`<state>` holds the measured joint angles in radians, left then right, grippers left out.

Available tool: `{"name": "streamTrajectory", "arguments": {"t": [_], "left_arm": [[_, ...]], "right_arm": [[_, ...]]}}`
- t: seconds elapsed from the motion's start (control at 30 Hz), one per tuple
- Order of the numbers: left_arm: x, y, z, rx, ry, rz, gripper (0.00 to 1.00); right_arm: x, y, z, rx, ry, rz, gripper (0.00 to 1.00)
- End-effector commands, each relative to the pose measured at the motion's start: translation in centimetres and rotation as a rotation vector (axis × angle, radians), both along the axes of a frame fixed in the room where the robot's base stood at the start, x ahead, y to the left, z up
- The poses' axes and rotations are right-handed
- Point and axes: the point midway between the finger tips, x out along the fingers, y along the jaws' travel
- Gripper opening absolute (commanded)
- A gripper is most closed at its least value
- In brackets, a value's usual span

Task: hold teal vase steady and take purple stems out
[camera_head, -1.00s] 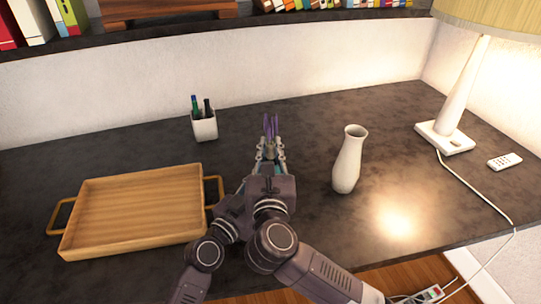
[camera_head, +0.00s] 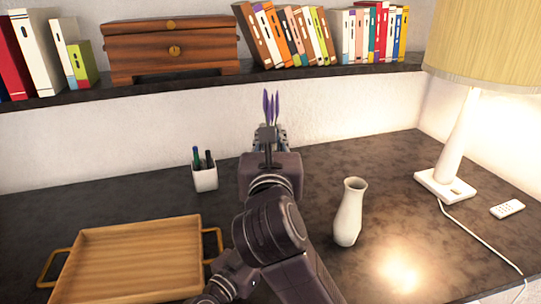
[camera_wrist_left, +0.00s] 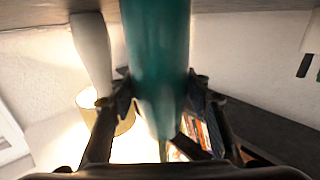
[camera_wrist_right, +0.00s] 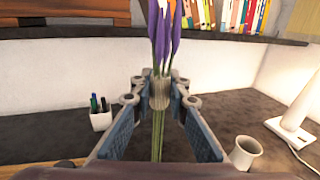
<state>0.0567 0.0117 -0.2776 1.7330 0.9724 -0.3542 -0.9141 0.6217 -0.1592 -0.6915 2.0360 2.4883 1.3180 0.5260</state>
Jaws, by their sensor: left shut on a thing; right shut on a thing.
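The purple stems (camera_head: 270,106) are upright in my right gripper (camera_head: 268,138). The right wrist view shows the purple tops (camera_wrist_right: 162,40), a pale band at the fingers and green stalks (camera_wrist_right: 157,138) below. My right gripper is shut on them. The teal vase (camera_wrist_left: 158,50) fills the middle of the left wrist view, which appears upside down, with my left gripper (camera_wrist_left: 160,88) shut around it. A thin green stalk (camera_wrist_left: 163,150) shows by the vase's narrow end. In the head view my right arm hides the vase and left gripper. I cannot tell whether the stalk ends are inside the vase.
A white vase (camera_head: 348,215) stands to the right and a pen cup (camera_head: 204,177) to the left. A wooden tray (camera_head: 80,235) lies at front left. A lamp (camera_head: 455,140) and a remote (camera_head: 508,209) are at right. A shelf (camera_head: 210,82) with books runs above.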

Motion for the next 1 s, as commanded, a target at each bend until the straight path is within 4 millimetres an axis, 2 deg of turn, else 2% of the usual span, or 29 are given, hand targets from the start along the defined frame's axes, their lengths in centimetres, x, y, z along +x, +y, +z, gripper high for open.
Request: {"name": "streamTrajectory", "arguments": {"t": [0.1, 0.37, 0.4, 0.53, 0.87, 1.0], "left_arm": [[0.0, 0.0, 0.0, 0.000, 0.000, 0.001, 0.13], [0.0, 0.0, 0.0, 0.000, 0.000, 0.001, 0.13], [0.0, 0.0, 0.0, 0.000, 0.000, 0.000, 0.48], [0.0, 0.0, 0.0, 0.000, 0.000, 0.000, 0.63], [-0.1, 0.1, 0.0, 0.000, 0.000, 0.000, 0.65], [-1.2, 0.9, -0.1, 0.003, 0.001, 0.001, 0.65]], "right_arm": [[0.0, 0.1, 0.6, 0.001, 0.000, 0.001, 0.00], [0.0, 0.0, 0.7, 0.000, 0.000, 0.001, 0.00], [0.0, 0.0, 0.7, 0.000, 0.000, 0.001, 0.00], [0.0, 0.0, 0.7, 0.000, 0.000, 0.001, 0.00], [0.0, 0.0, 0.6, 0.000, 0.000, 0.000, 0.00], [0.0, 0.0, 0.6, 0.000, 0.000, 0.000, 0.00]]}}
